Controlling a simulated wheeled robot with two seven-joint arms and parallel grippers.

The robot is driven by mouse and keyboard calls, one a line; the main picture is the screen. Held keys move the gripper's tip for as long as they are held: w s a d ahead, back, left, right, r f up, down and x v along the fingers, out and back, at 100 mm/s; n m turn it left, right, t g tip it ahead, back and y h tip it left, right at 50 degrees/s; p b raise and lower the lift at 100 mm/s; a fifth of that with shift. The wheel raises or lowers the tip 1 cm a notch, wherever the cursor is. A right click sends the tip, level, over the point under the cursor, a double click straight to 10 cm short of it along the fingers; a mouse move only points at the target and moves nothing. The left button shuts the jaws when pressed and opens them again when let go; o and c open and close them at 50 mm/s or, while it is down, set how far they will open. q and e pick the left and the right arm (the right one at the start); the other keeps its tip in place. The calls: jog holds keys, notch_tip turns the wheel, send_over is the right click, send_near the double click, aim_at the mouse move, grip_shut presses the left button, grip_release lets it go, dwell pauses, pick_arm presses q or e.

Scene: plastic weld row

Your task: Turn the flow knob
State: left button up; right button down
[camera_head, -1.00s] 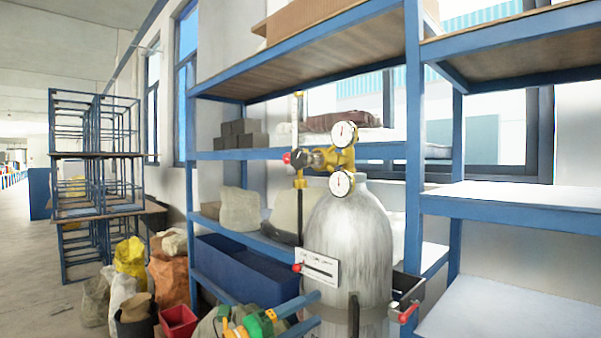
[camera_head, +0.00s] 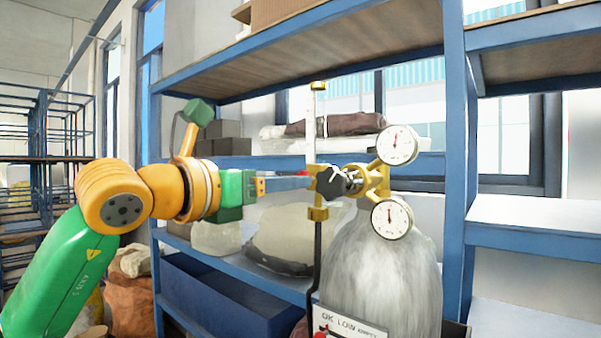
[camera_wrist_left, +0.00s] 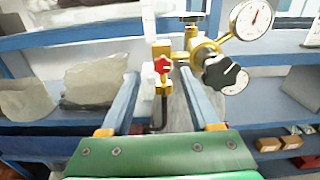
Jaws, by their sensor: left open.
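The black flow knob (camera_head: 336,182), with white marks, sits on the brass regulator (camera_head: 374,182) on top of the grey gas cylinder (camera_head: 380,265). In the wrist view, the black knob (camera_wrist_left: 221,71) lies to the right of both fingers, not between them. My left gripper (camera_head: 303,181) reaches in from the left, its fingertips at the knob's left side in the head view. In the wrist view my left gripper (camera_wrist_left: 159,82) is open and empty, and a red knob (camera_wrist_left: 162,65) on a brass fitting shows between the fingers. I cannot tell whether anything touches. My right gripper is out of view.
Two white gauges (camera_head: 397,145) stick out from the regulator. A thin upright pipe (camera_head: 316,240) stands left of the cylinder. Blue shelving (camera_head: 455,190) surrounds the spot, with sacks (camera_head: 285,240) behind my arm.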

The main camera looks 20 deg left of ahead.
pick_arm(q)
jog(key=p+x, duration=0.1)
jog(key=x, duration=0.3)
jog(key=shift+d+p, duration=0.15)
jog(key=shift+p, duration=0.2)
jog(key=shift+r, duration=0.1)
grip_shut()
jog(key=shift+m, duration=0.3)
jog(key=m+p, duration=0.1)
jog(key=m, duration=0.8)
jog(key=shift+m, duration=0.4)
